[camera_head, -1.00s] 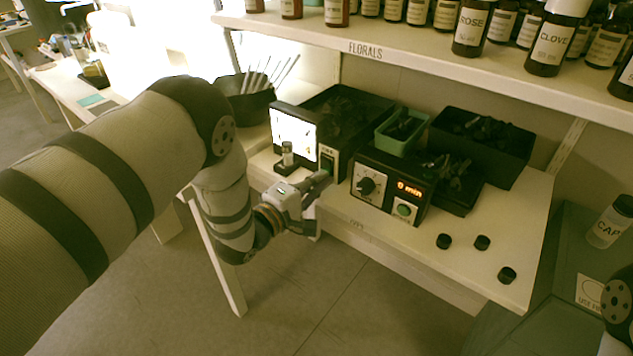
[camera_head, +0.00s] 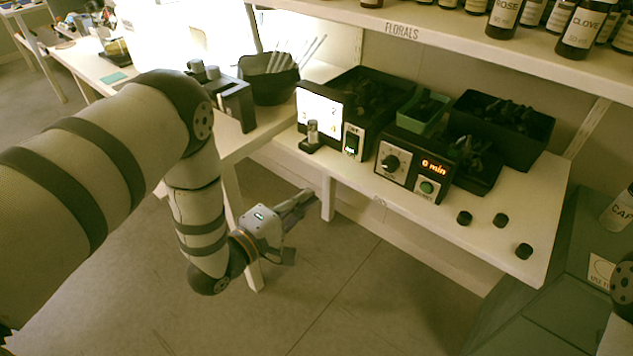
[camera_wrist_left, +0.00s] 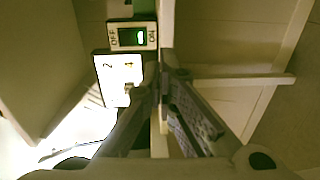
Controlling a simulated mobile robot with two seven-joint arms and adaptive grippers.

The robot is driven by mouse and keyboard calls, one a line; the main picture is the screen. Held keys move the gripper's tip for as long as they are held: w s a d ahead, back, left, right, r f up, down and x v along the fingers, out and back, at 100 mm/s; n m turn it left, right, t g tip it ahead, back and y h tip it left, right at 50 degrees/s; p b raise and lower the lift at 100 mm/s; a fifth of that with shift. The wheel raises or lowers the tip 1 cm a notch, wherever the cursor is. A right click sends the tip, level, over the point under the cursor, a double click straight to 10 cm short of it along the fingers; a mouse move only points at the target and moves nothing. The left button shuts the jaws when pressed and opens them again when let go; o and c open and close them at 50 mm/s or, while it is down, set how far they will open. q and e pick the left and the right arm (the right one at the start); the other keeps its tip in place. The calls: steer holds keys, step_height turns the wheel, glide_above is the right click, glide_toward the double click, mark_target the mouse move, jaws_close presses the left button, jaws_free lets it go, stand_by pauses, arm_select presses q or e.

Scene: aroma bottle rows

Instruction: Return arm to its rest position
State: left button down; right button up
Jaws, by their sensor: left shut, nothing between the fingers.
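My left arm comes in from the left in the head view and bends down in front of the bench. My left gripper (camera_head: 300,202) is shut and empty, below and in front of the bench's front edge, apart from everything on it. In the left wrist view the gripper fingers (camera_wrist_left: 168,85) show close together, with the lit panel (camera_wrist_left: 118,78) and an ON/OFF switch box (camera_wrist_left: 132,36) beyond them. My right gripper is not in view; only a small part of my right arm shows at the right edge of the head view.
The bench (camera_head: 440,220) carries a lit panel (camera_head: 320,110), a small vial (camera_head: 312,132) on a stand, a timer box (camera_head: 412,165) reading 0 min, dark bins (camera_head: 503,125) and three black caps. A shelf (camera_head: 450,45) of bottles hangs above. The floor (camera_head: 330,290) before the bench is clear.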

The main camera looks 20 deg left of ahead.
arm_select(q)
steer(key=shift+s+a, duration=0.1)
steer(key=shift+s, duration=0.15)
steer(key=s+a+f+m+g+y+p, duration=0.15)
steer(key=s+f+m+g, duration=0.35)
steer(key=s, duration=0.6)
steer(key=s+a+f+m+g+y+p, duration=0.1)
steer(key=s+f+m+g+y, duration=0.15)
steer(key=s+f+g, duration=0.65)
steer(key=s+r+m+g+y, duration=0.1)
steer(key=s+r+m+g, duration=0.1)
steer(key=s, duration=1)
steer(key=s+a+r+m+g+y+p, duration=0.1)
steer(key=s+r+m+g, duration=0.1)
steer(key=s, duration=1)
steer(key=shift+r+m+g, duration=0.2)
steer(key=shift+m+g, duration=0.3)
steer(key=shift+m, duration=0.55)
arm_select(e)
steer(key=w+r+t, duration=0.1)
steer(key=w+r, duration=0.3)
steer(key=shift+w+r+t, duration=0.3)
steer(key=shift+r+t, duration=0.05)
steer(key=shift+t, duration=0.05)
arm_select(q)
steer(key=shift+w, duration=0.15)
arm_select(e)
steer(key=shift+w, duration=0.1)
